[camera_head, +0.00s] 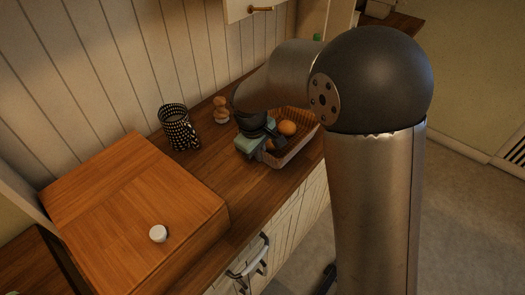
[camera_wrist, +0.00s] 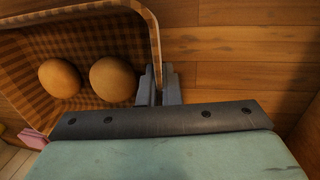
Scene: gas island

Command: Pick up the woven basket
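The woven basket (camera_head: 301,149) stands on the wooden counter, partly behind my arm in the head view. In the wrist view, its checked brown inside and pale rim (camera_wrist: 153,32) fill the upper left. It holds two round orange-brown things (camera_wrist: 113,79), one of which shows in the head view (camera_head: 287,128). My gripper (camera_wrist: 158,84) is at the basket's side wall, one finger on each side of it. The fingers are close together and look shut on the wall. In the head view, my gripper (camera_head: 268,144) is at the basket's left side; its fingertips are hard to make out.
A black-and-white patterned mug (camera_head: 179,129) and a small stacked brown object (camera_head: 220,111) stand left of the basket by the wall. A large wooden box (camera_head: 135,195) with a small white round thing (camera_head: 158,234) is at left. A pink thing (camera_wrist: 33,138) shows beside the basket.

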